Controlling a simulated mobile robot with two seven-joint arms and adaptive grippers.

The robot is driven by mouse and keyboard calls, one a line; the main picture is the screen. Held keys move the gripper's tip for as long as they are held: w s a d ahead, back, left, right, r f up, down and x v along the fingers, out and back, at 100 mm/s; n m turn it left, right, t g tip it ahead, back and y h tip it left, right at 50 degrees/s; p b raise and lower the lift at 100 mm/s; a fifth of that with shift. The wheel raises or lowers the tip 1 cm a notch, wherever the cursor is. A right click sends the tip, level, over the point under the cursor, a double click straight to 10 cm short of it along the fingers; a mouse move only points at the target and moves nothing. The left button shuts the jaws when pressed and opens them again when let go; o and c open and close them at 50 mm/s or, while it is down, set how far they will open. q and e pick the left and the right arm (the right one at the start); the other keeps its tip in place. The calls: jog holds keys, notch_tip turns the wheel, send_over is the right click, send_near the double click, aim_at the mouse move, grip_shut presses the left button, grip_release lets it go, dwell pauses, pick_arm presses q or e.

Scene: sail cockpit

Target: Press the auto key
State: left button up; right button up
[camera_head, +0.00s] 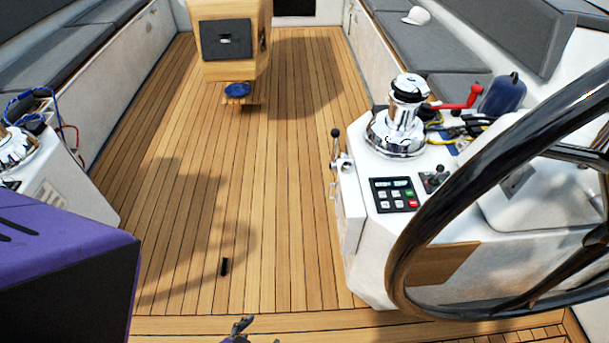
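The black autopilot panel (377,205) lies on the white console at the right. It has two small lit displays, several pale keys, a green key (409,194) and a red key (412,204). The key labels are too small to read, so I cannot tell which is the auto key. Part of a grey gripper (241,327), seemingly my left, shows at the bottom edge, low and left of the console, well apart from the panel. Most of it is cut off, so its opening is unclear. My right gripper is not in view.
A large black steering wheel (424,218) stands right of the panel. A chrome winch (402,118), a throttle lever (336,150) and a small joystick (434,179) surround it.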

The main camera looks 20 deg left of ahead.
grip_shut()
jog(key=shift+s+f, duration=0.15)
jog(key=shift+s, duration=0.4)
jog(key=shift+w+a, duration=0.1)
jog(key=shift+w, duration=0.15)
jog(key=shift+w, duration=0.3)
